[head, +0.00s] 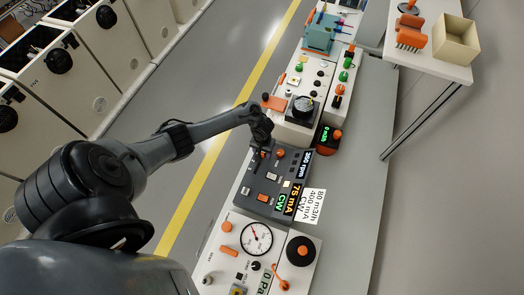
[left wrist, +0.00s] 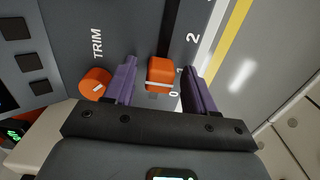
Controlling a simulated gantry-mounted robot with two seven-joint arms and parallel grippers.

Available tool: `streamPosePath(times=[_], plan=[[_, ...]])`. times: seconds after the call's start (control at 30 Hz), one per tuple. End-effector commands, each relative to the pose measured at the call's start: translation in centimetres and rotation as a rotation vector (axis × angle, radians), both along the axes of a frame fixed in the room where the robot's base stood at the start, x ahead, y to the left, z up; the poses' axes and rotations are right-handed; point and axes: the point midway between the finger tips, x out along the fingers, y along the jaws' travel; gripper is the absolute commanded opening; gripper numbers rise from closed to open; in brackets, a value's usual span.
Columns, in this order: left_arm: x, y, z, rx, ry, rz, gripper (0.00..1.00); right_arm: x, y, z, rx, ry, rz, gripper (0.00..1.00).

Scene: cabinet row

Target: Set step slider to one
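The step slider's orange knob (left wrist: 160,74) sits near the lower end of its dark slot in the left wrist view. Its white line lies beside the scale between the "0" and "1" marks; the "2" is farther up. My left gripper (left wrist: 159,66) is open, with one purple finger on each side of the knob. A gap shows between the knob and each finger. In the head view, the left gripper (head: 261,136) is over the far left part of the dark control panel (head: 255,181), and covers the slider. My right gripper is not in view.
An orange TRIM knob (left wrist: 95,84) is close to the left finger, with dark square buttons (left wrist: 27,60) farther left. In the head view, a gauge module (head: 257,238) and a black-knobbed module (head: 301,108) flank the panel. Open floor lies left of the bench.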

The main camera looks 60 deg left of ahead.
Motion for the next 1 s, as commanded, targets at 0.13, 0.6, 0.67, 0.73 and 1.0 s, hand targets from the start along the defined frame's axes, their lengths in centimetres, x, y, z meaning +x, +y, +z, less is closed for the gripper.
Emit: streamPosePath(times=[0.13, 0.6, 0.67, 0.73, 1.0], plan=[[0.0, 0.0, 0.0, 0.000, 0.000, 0.000, 0.55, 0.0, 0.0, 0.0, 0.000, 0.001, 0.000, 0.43], [0.1, 0.0, 4.7, -0.001, -0.002, -0.001, 0.55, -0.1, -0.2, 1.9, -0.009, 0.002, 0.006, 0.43], [0.0, 0.0, 5.8, 0.000, -0.001, -0.001, 0.55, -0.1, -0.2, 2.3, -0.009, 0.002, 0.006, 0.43], [0.1, 0.0, 7.0, 0.000, -0.001, -0.002, 0.55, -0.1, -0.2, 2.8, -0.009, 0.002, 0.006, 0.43], [0.0, 0.0, 10.2, 0.000, -0.001, -0.001, 0.55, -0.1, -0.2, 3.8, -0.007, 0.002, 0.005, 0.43]])
